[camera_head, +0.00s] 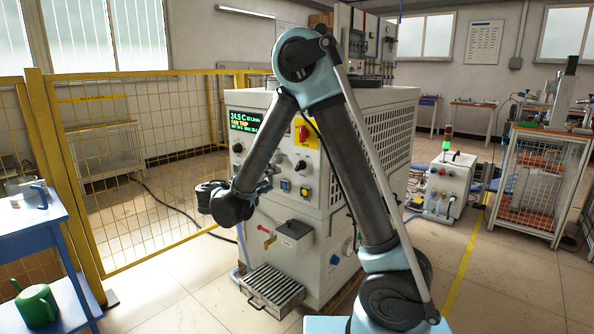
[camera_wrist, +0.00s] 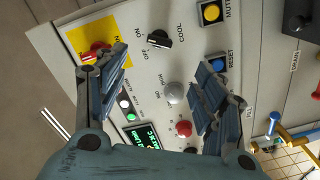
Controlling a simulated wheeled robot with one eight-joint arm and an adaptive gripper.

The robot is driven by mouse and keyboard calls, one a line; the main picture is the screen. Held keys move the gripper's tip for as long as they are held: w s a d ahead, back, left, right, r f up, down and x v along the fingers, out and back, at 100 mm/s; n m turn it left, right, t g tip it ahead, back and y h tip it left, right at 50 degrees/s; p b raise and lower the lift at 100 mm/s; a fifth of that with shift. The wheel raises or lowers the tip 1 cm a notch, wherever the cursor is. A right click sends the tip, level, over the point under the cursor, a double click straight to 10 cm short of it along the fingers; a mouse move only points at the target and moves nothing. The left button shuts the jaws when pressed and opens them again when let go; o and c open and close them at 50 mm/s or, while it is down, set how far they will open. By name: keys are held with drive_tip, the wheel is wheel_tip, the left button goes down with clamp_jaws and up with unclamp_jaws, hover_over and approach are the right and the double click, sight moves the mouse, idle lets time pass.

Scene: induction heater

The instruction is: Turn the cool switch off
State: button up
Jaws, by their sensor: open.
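The cool switch is a black rotary knob (camera_wrist: 158,40) on the pale panel, near the top middle of the wrist view. ON, OFF and COOL are printed around it; I cannot tell for sure which mark it points to. It also shows as a small black knob in the head view (camera_head: 300,165). My gripper (camera_wrist: 163,76) is open, its two blue-padded fingers apart and nothing between them. The knob lies beyond the fingertips, not visibly touched. In the head view my gripper is hard to make out beside the heater cabinet (camera_head: 340,190).
A red knob on a yellow plate (camera_wrist: 96,52) is behind my left finger. The yellow MUTE button (camera_wrist: 211,12) and blue RESET button (camera_wrist: 217,63) are to the right. A grey knob (camera_wrist: 174,92) and red knob (camera_wrist: 183,128) sit lower. A yellow mesh fence (camera_head: 150,150) stands left.

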sight(297, 167)
drive_tip(key=shift+t, duration=0.3)
drive_tip(key=x, duration=1.6)
drive_tip(key=shift+w+a, duration=0.15)
drive_tip(key=shift+w, duration=0.2)
drive_tip(key=c, duration=1.1)
drive_tip(key=shift+o, duration=0.2)
